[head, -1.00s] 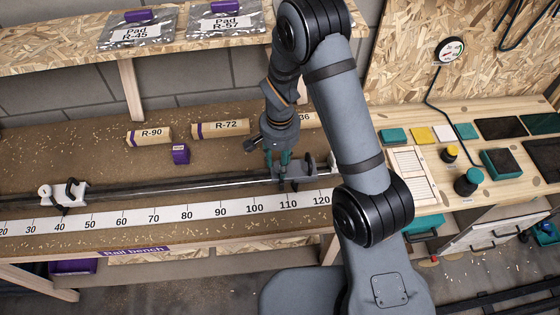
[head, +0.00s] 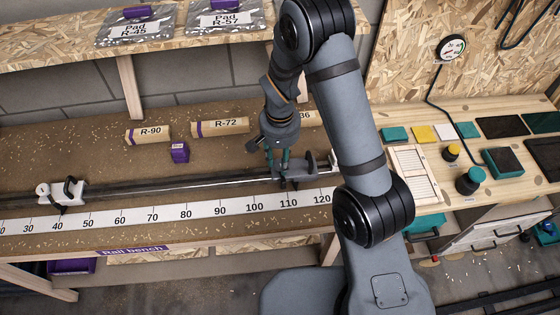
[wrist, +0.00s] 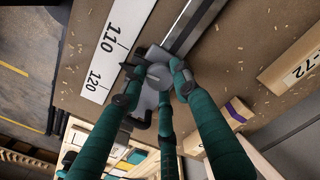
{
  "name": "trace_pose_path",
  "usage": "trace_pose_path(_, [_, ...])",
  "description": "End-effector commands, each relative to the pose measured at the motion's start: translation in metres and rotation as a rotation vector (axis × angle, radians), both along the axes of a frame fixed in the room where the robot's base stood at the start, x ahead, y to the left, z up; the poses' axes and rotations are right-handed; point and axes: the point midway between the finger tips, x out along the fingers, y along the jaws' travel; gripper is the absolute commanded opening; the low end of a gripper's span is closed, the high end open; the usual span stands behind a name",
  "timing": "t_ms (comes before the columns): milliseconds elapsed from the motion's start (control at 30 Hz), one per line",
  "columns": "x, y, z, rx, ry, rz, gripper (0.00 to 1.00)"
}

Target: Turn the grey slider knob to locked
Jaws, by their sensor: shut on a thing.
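The grey slider (head: 306,168) sits on the rail (head: 190,186) just above the 110–120 stretch of the ruler. My gripper (head: 279,167) reaches down to its left part from above. In the wrist view the teal fingers of my gripper (wrist: 158,80) close around the grey knob (wrist: 157,71), with dark tips at its sides. The slider body (wrist: 150,95) shows partly behind the fingers. The fingers hide much of the knob, and I cannot tell its lock position.
A white clamp (head: 50,193) with a black handle stands at the rail's left end. The ruler (head: 170,214) runs along the front. Rolls R-90 (head: 148,134) and R-72 (head: 220,127) and a small purple block (head: 179,152) lie behind the rail.

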Motion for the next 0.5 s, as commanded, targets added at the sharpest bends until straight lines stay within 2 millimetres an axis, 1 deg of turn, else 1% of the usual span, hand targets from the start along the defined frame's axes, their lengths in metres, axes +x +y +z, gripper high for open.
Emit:
trace_pose_path(100, [0.0006,0.0001,-0.0030,0.001,-0.002,0.087,0.04])
trace_pose_path(500, [0.0008,0.0004,-0.0018,0.001,-0.002,0.398,0.04])
